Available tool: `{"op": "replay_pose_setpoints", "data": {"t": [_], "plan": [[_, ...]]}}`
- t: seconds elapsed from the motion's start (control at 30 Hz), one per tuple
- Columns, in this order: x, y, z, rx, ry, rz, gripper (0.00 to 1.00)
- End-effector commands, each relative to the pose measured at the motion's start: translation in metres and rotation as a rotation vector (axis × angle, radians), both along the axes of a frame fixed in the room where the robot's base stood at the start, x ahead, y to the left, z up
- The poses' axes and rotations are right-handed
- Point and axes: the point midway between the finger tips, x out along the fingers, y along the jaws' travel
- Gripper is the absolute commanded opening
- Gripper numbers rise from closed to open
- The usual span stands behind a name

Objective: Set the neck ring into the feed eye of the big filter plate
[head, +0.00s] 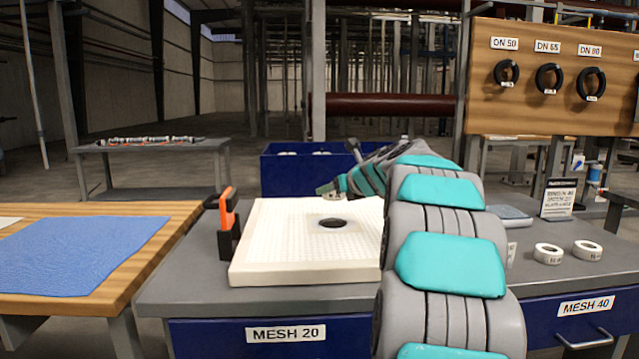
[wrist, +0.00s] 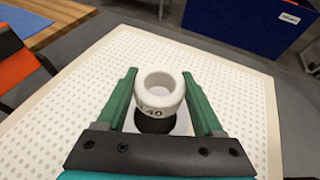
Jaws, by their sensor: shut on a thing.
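The big filter plate (head: 275,262) is a white, dimpled slab lying flat on the grey bench; it also fills much of the wrist view (wrist: 95,95). Its feed eye (head: 332,222) is a dark round hole near the middle. My gripper (wrist: 160,76) has green fingers on either side of a white neck ring (wrist: 160,88) marked 40 and is shut on it. In the wrist view the ring overlaps the feed eye (wrist: 155,123), whose dark part shows just below it. In the head view my gripper (head: 328,190) is above the plate; the ring is not clear there.
An orange and black clamp-like part (head: 229,222) stands at the plate's left edge. Two white rings (head: 548,254) (head: 587,250) lie at the bench's right. A blue bin (head: 290,172) stands behind. A blue cloth (head: 75,255) covers the wooden table at left.

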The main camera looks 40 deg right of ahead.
Motion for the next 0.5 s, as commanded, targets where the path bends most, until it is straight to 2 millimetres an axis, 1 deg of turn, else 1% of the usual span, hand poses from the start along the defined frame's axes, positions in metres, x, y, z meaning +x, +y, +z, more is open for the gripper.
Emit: {"op": "replay_pose_setpoints", "data": {"t": [0.13,0.23,0.5], "plan": [[0.000,0.000,-0.003,0.001,-0.001,0.001,0.05],[0.000,0.000,-0.011,0.002,-0.001,0.001,0.05],[0.000,0.000,-0.042,0.002,0.001,0.000,0.05]]}}
